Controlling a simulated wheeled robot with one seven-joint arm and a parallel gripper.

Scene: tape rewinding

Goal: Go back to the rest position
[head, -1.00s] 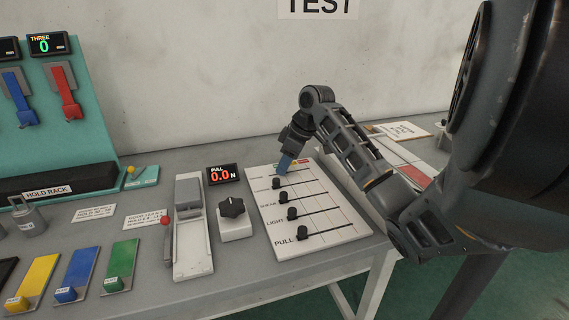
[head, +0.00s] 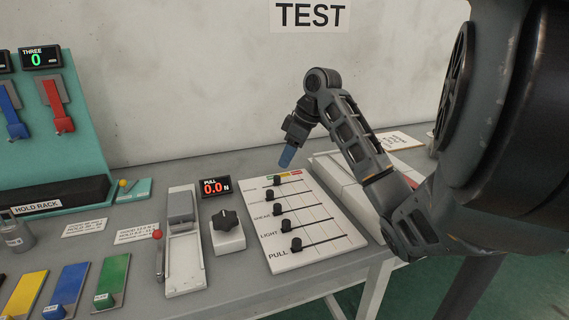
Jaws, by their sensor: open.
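My gripper (head: 287,156) hangs from my bent arm on the right, with its bluish tip pointing down above the far end of the white slider board (head: 318,253). It appears clear of the board and holds nothing that I can see. The gap between its fingers is too small to make out here. The slider board has several black knobs in a column, with labels such as LIGHT and PULL.
Left of the board are a black dial (head: 226,221), a PULL display (head: 215,187) reading 0.0 N and a grey lever fixture (head: 184,255). A teal rack (head: 85,140) stands at the far left. A pale panel (head: 345,180) lies right of the board under my arm.

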